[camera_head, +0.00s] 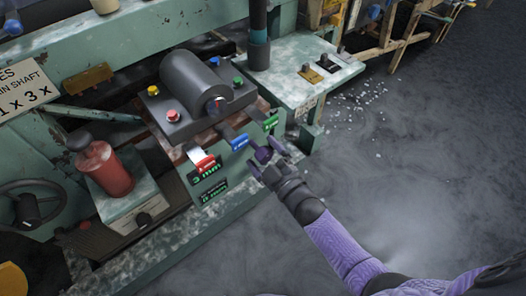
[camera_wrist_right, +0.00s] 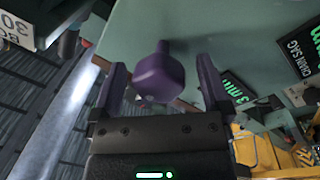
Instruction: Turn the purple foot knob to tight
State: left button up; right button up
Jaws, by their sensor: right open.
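The purple foot knob (camera_head: 263,155) sticks out from the front of the green machine, below and right of the blue-tagged lever. In the right wrist view the knob (camera_wrist_right: 159,76) is a rounded purple piece with a short stem or lobe on top. My right gripper (camera_head: 267,158) is open, with its purple fingers (camera_wrist_right: 163,82) on either side of the knob. A gap shows between the knob and each finger. Whether the knob is between the fingertips in depth is hard to tell. My left gripper is not in view.
Close by on the machine are a red-tagged lever (camera_head: 203,163), a blue-tagged lever (camera_head: 240,142) and a green-tagged lever (camera_head: 270,123). A dark motor block (camera_head: 194,83) sits above. A red bottle (camera_head: 105,170) stands at left. The grey floor (camera_head: 400,170) at right is open.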

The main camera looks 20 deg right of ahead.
jog(key=p+v, duration=0.2)
jog(key=v, duration=0.7)
jog(key=shift+s+p, duration=0.3)
jog(key=shift+p, duration=0.05)
